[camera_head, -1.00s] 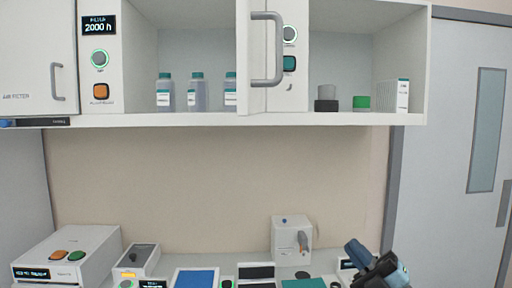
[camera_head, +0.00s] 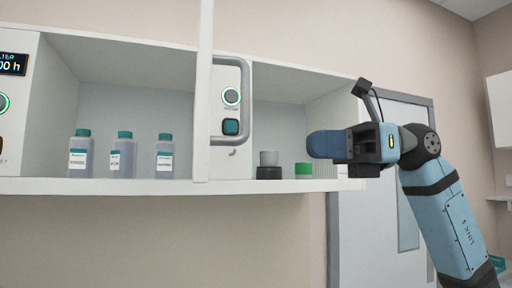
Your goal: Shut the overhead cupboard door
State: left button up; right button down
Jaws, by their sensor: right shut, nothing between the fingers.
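The overhead cupboard door (camera_head: 203,100) stands open, swung outward, and shows almost edge-on as a narrow white upright panel. Its grey bar handle (camera_head: 229,141) sticks out on the door's right side. My right gripper (camera_head: 325,145) is raised at the right end of the cupboard, to the right of the door and handle and apart from both. Its blue fingers are closed together, point left and hold nothing. It hides part of the right end of the shelf. My left gripper is not in view.
Several teal-capped bottles (camera_head: 122,157) stand on the cupboard shelf (camera_head: 100,186) left of the door. A control panel (camera_head: 232,165), a dark-and-grey container (camera_head: 269,172) and a green-topped item (camera_head: 303,170) are to the right. The space between door and gripper looks free.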

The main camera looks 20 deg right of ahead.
aim_at(227, 142)
jog(key=a+p, duration=0.1)
jog(key=a, duration=0.3)
jog(key=w+a+p, duration=0.1)
jog(key=a, duration=0.3)
jog(key=a+p, duration=0.2)
jog(key=a, duration=0.3)
jog(key=shift+w, duration=0.3)
jog(key=shift+a, duration=0.2)
